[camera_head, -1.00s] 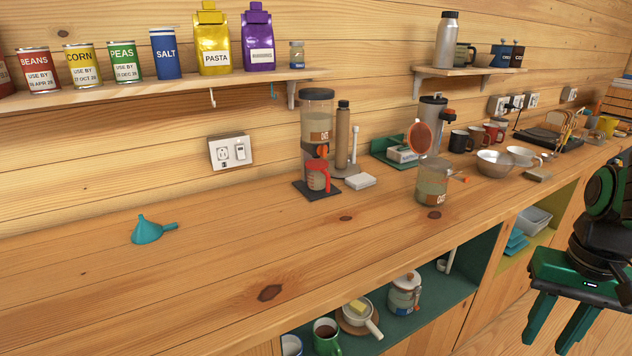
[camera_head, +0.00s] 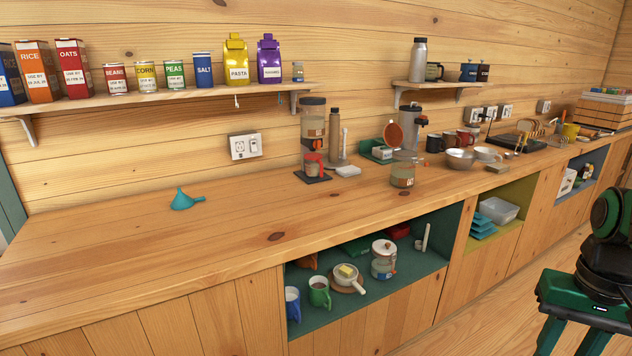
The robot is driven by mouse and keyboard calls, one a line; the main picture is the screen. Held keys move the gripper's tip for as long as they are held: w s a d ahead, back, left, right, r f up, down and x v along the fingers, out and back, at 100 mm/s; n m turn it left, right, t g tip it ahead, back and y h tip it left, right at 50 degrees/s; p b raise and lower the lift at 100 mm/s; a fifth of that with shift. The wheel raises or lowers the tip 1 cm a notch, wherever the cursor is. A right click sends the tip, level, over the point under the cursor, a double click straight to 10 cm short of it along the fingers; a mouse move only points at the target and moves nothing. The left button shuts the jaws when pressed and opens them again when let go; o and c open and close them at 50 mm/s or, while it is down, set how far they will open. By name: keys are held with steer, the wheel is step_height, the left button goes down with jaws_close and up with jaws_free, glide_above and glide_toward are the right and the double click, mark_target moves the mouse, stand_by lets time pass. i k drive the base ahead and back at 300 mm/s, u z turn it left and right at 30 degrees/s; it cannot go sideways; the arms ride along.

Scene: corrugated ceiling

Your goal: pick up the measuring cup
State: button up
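A small red measuring cup (camera_head: 312,165) stands on the dark base under the tall oats dispenser (camera_head: 313,128), towards the back of the wooden counter. My gripper (camera_head: 570,338) is at the lower right, in front of the cabinets and well away from the cup. Its green fingers point down and are spread apart, with their tips cut off by the bottom edge. Nothing shows between the visible parts of the fingers.
An oats jar (camera_head: 403,173) is farther right. The counter (camera_head: 240,220) is clear in front of the cup. A teal funnel (camera_head: 184,200) lies at left.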

mark_target(313, 165)
steer(key=u, duration=0.15)
steer(key=k, duration=0.15)
steer(key=z, duration=1)
steer(key=i, duration=1.5)
steer(key=u, duration=0.65)
steer(key=i, duration=0.6)
steer(key=z, duration=0.05)
